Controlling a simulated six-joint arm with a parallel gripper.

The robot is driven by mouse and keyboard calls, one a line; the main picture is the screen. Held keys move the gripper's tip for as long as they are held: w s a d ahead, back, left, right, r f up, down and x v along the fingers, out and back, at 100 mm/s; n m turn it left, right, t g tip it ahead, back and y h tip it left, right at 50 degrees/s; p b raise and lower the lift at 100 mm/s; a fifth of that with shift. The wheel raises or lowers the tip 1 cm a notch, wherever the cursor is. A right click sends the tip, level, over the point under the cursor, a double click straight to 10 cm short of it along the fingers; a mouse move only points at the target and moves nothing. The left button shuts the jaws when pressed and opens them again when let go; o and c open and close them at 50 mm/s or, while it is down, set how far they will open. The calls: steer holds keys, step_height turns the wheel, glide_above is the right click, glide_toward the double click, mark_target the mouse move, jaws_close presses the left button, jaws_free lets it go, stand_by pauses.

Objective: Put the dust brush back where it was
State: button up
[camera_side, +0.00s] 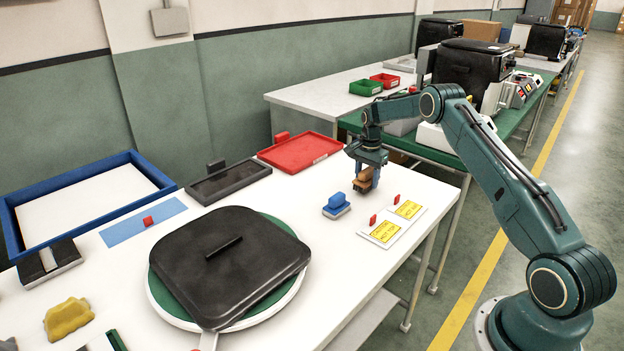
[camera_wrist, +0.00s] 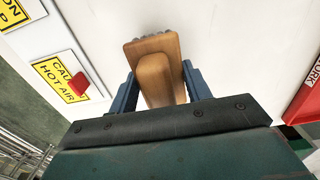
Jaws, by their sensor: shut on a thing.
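The dust brush (camera_wrist: 156,75) has a tan wooden back and handle. In the wrist view it lies between the two blue fingers of my gripper (camera_wrist: 158,90), which are shut on it. In the side view my gripper (camera_side: 367,182) points down at the far right part of the white table, with the brown brush (camera_side: 363,181) between its fingers. The brush is at or just above the tabletop; I cannot tell whether it touches. Its bristles are mostly hidden.
A blue-handled block (camera_side: 336,206) and yellow caution signs (camera_side: 384,232) with red knobs are close by. A red tray (camera_side: 300,151) and a black tray (camera_side: 228,182) lie along the back. A black lid (camera_side: 230,265) on a round green-and-white base fills the middle.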

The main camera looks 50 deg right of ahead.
mark_target(368, 169)
steer(key=shift+f, duration=0.65)
steer(key=shift+f, duration=0.15)
steer(key=o, duration=0.9)
steer(key=shift+o, duration=0.2)
step_height(368, 169, up, 12)
steer(key=shift+r, duration=0.15)
